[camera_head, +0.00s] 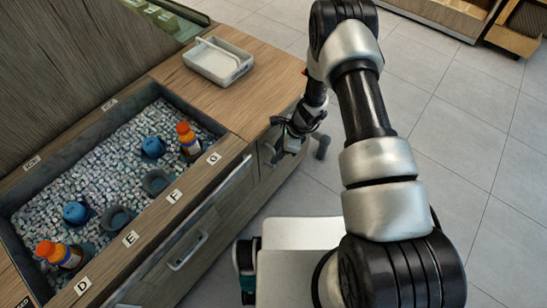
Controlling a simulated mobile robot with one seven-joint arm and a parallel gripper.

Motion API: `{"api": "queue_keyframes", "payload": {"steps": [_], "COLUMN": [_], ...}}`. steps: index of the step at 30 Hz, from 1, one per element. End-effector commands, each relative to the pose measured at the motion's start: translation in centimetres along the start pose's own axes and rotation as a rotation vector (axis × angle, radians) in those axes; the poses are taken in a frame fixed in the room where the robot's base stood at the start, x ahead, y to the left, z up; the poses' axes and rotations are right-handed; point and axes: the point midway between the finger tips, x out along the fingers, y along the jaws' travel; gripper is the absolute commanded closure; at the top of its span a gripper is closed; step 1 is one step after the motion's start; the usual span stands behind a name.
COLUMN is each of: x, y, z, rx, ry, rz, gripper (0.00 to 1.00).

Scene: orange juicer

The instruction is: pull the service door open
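The cabinet front runs along the counter's right side. A panel with a pale bar handle (188,251) shows at the lower left and looks closed. A narrower front panel (266,172), perhaps the service door, lies farther back and is partly hidden by my gripper. My gripper (284,152) is beside this panel, pointing down near its upper part. Its fingertips are small and dark, so I cannot tell whether they are open or shut, or touching a handle.
The counter holds a sunken bin (40,190) of pale pebbles with orange-capped bottles (188,139) and blue items (153,147). A white tray (218,62) sits on the wooden top (262,92). Tiled floor (470,150) is clear at right.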

Motion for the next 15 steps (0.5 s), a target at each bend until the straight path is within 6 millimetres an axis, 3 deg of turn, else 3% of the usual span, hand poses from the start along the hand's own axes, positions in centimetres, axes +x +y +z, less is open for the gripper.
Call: {"api": "queue_keyframes", "payload": {"steps": [6, 15], "x": [2.7, 3.2], "y": [0.0, 0.0], "z": [0.0, 0.0], "rx": [-0.001, 0.0], "ry": [0.0, 0.0], "rz": [0.0, -0.001], "gripper": [0.7, 0.7]}}
